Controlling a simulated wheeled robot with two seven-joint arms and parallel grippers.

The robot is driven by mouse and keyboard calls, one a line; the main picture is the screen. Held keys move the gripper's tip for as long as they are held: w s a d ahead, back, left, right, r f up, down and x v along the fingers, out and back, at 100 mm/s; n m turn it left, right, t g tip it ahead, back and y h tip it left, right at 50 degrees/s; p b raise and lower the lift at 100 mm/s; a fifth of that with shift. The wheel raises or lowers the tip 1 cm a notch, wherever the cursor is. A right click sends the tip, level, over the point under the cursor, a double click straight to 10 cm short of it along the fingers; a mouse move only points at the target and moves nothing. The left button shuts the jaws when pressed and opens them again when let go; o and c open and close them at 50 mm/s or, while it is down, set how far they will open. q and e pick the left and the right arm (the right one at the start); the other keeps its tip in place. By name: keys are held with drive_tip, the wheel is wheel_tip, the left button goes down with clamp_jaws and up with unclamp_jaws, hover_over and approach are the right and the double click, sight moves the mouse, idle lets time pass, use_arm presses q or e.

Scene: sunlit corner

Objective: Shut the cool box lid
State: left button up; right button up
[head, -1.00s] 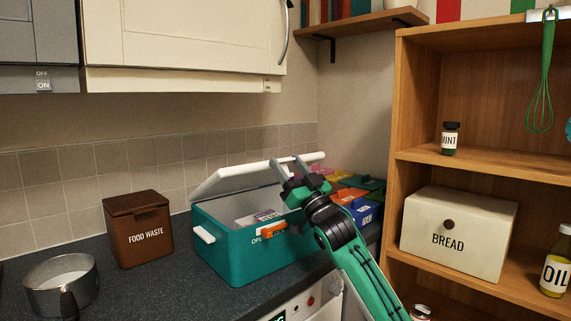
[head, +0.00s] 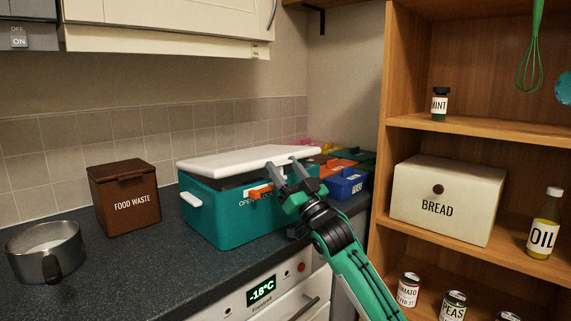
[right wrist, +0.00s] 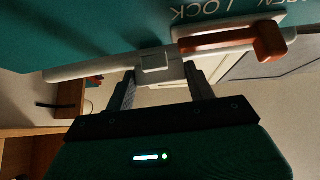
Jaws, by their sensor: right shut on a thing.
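The teal cool box (head: 222,226) stands on the dark counter with a white side handle (head: 191,200) and an orange latch (head: 261,191) on its front. Its white lid (head: 235,161) is lowered almost flat, with a dark gap between its front edge and the box rim. My right gripper (head: 284,166) is at the lid's front edge, shut on it. In the right wrist view, its fingers (right wrist: 159,72) are either side of a pale tab on the lid edge, close to the orange latch (right wrist: 232,42). The box's inside is mostly hidden. My left gripper is not in view.
A brown food waste bin (head: 126,198) and a metal pan (head: 46,252) stand left of the box. Several coloured tubs, one blue (head: 346,184), stand behind right. A wooden shelf unit (head: 420,128) with a bread box (head: 446,211) is on the right.

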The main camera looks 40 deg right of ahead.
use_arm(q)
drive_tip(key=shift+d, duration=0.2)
use_arm(e)
drive_tip(key=shift+w+f, duration=0.15)
drive_tip(key=shift+f, duration=0.4)
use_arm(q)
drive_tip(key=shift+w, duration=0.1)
use_arm(e)
drive_tip(key=o, duration=1.4)
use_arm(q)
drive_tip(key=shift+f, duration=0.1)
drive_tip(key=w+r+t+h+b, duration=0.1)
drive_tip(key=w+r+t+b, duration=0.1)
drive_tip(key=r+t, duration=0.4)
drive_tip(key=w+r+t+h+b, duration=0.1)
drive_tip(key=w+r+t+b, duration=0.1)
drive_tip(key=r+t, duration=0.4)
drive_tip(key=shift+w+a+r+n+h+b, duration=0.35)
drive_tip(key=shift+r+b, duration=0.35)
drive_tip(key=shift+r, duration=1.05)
use_arm(e)
drive_tip(key=shift+v, duration=5.95)
